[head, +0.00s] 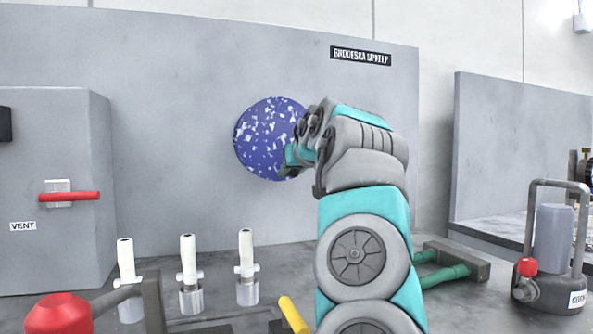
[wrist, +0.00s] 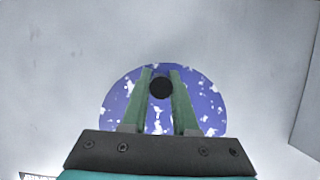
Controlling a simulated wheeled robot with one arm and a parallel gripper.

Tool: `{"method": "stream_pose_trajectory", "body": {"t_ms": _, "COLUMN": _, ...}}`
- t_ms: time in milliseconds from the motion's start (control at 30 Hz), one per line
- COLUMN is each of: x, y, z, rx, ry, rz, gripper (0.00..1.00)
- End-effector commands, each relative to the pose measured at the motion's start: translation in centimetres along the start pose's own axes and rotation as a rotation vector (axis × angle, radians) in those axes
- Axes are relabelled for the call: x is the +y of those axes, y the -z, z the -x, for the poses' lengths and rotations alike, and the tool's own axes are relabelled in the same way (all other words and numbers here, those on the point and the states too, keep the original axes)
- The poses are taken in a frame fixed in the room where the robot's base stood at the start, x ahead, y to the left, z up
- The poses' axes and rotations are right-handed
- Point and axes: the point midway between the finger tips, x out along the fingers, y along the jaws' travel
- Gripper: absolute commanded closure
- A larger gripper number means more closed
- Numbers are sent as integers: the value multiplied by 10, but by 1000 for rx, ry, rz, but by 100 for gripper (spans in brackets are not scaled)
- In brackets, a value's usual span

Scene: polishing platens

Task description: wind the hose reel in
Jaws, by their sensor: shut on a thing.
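The hose reel, seen as a round blue disc with white speckles (head: 262,135), is mounted on the grey upright panel in the head view. It also shows in the wrist view (wrist: 212,105), behind my fingers. My gripper (wrist: 160,82) is shut on a dark round knob (wrist: 161,88) in front of the disc's face. In the head view my gripper (head: 287,170) is at the disc's lower right, partly hidden by my wrist. No hose can be made out.
A grey box with a red lever (head: 70,196) and a VENT label stands at left. Several white-topped cylinders (head: 188,262), a red knob (head: 58,313) and a yellow handle (head: 293,315) are in front. A grey canister (head: 552,250) stands at right.

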Motion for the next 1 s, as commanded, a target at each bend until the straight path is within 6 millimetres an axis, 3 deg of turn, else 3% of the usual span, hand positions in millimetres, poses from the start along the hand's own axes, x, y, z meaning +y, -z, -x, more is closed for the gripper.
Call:
{"method": "stream_pose_trajectory", "body": {"t_ms": 700, "x": -4, "y": -5, "z": -2, "rx": -9, "ry": 29, "rz": -76, "gripper": 100}}
{"method": "stream_pose_trajectory", "body": {"t_ms": 733, "x": -4, "y": -5, "z": -2, "rx": -9, "ry": 29, "rz": -75, "gripper": 72}}
{"method": "stream_pose_trajectory", "body": {"t_ms": 1000, "x": -5, "y": -3, "z": -2, "rx": -5, "ry": 30, "rz": -75, "gripper": 43}}
